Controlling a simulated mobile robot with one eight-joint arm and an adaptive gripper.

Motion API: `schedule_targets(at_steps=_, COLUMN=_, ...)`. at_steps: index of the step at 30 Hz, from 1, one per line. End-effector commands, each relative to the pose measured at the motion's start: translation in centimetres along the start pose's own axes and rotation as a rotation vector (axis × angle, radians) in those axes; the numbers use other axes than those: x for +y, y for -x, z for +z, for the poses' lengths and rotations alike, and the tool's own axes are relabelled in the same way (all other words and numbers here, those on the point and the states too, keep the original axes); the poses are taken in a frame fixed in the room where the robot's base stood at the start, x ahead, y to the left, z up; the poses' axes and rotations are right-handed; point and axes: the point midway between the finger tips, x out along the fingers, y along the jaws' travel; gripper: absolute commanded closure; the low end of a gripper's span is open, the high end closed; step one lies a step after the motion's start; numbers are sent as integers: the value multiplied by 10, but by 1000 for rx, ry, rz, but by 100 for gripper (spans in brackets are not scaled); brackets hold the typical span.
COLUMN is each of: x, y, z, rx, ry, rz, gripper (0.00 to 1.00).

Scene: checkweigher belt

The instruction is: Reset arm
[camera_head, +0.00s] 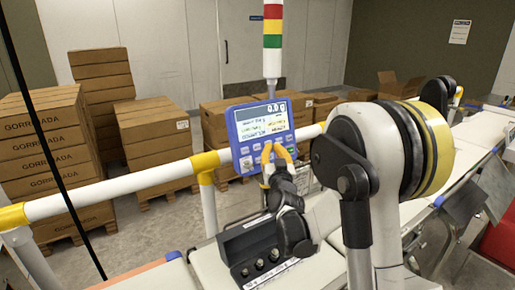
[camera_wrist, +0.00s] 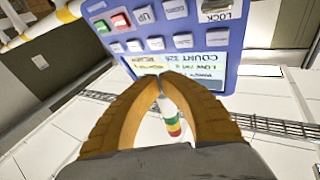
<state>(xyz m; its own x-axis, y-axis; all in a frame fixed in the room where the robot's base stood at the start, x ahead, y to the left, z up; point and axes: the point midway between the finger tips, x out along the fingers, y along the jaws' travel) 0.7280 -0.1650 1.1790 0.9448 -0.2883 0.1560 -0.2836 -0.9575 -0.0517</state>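My gripper (camera_head: 274,150) is in front of the lower part of a blue control panel (camera_head: 262,128) with a lit screen and buttons. In the wrist view, the two yellow-brown fingers of my gripper (camera_wrist: 161,78) meet at their tips. Nothing is held between them. The panel (camera_wrist: 222,42) appears upside down there, just beyond the fingertips, with red, green and grey buttons. I cannot tell whether the tips touch it. My arm reaches in from the right and hides part of the belt area.
A white rail (camera_head: 110,190) with yellow joints runs behind the gripper. A red, yellow and green stack light (camera_head: 273,27) stands above the panel. A dark block with round knobs (camera_head: 250,252) sits below the gripper. Stacked cartons (camera_head: 45,140) stand on pallets behind.

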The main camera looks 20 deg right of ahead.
Motion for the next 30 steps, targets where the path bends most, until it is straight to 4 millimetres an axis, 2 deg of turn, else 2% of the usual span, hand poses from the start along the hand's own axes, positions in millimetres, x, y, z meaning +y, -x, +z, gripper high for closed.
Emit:
schedule_targets(at_steps=17, x=0, y=0, z=0, rx=0, ry=0, rz=0, gripper=100)
schedule_targets(at_steps=21, x=-9, y=5, z=-6, rx=-27, ry=0, rz=-25, gripper=100)
schedule_targets(at_steps=23, x=-20, y=11, z=-11, rx=-60, ry=1, rz=-52, gripper=100)
schedule_targets(at_steps=26, x=-42, y=31, z=-22, rx=-145, ry=4, rz=-115, gripper=100)
schedule_targets(at_steps=30, x=-71, y=75, z=-30, rx=-299, ry=15, rz=-203, gripper=100)
